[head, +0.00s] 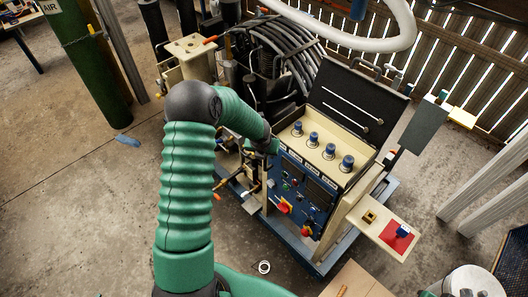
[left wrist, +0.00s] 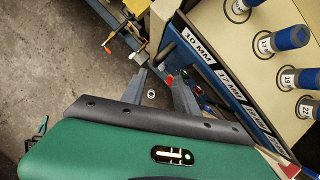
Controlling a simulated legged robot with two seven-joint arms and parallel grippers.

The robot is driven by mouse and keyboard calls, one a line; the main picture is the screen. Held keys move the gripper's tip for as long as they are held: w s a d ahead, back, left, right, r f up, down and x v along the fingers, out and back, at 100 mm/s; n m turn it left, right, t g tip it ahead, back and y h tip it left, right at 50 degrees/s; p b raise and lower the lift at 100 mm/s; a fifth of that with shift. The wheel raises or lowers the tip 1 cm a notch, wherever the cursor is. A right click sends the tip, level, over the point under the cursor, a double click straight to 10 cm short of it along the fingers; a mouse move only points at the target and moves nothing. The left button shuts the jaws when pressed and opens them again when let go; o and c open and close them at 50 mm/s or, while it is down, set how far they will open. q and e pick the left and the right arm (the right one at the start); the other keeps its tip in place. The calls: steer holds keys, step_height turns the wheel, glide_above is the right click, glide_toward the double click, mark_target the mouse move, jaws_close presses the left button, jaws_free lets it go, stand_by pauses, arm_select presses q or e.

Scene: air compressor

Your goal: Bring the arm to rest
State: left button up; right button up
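My left arm in green sleeving (head: 185,190) rises from the bottom of the head view and bends over toward the air compressor's control panel (head: 305,190). Its hand is at the panel's upper left edge, and its fingers are mostly hidden there. In the left wrist view, my left gripper (left wrist: 160,76) has its two grey fingers apart with nothing held between them. The panel's labelled edge (left wrist: 220,85) is just right of the fingers; I cannot tell whether they touch it. My right gripper is not in view.
Several blue-capped sockets (head: 330,151) stand on the beige top shelf, below an open black lid (head: 355,105). A side shelf with a red pad (head: 396,236) juts out right. A metal ring (head: 263,267) lies on the floor.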

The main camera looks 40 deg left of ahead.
arm_select(q)
steer(key=shift+s+a+r, duration=0.15)
steer(key=shift+r, duration=0.2)
steer(key=shift+s+a+r, duration=0.1)
steer(key=shift+r, duration=0.25)
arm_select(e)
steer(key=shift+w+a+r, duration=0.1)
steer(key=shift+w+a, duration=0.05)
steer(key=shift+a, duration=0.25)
arm_select(q)
steer(key=s+d+r+n+h+b, duration=0.1)
steer(key=s+d+n+b, duration=0.3)
steer(key=s+d+n, duration=0.5)
steer(key=s+d+n+g+h+b, duration=0.1)
steer(key=s+d+n+b, duration=0.2)
steer(key=s+d+n, duration=0.6)
steer(key=d+n, duration=0.4)
steer(key=n, duration=0.8)
steer(key=shift+d+r+n+b, duration=0.2)
steer(key=shift+r+n+b, duration=0.1)
steer(key=shift+r+b, duration=0.1)
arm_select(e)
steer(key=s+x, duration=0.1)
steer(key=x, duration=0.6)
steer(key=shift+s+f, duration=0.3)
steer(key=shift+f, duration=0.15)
